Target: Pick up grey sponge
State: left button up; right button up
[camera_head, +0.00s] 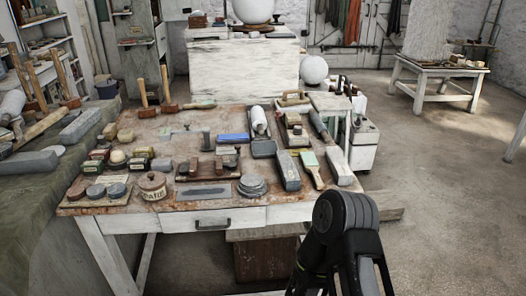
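I cannot tell for sure which thing is the grey sponge. Several grey pieces lie on the worktable (190,218): a long grey block (287,171) right of the middle, a paler grey block (340,166) at the right edge, a small grey block (162,165) at the left, and a stack of round grey discs (252,186) at the front. A black part of my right arm rises at the lower right, in front of the table's front right corner. Its gripper is not clearly visible, and no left gripper shows.
The table is crowded with tools, a lidded pot (152,186), a blue block (233,138) and wooden mallets (168,92). A stone bench (45,205) runs along the left. A white cabinet (364,145) stands beyond the table's right side. Open floor (450,190) lies to the right.

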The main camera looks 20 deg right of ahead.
aim_at(160, 165)
jog(key=i+j+z, duration=0.25)
jog(key=z, duration=0.15)
jog(key=i+j+z, duration=0.15)
jog(key=j+z, duration=0.2)
jog(key=i+j+z, duration=0.15)
jog(key=j+z, duration=0.25)
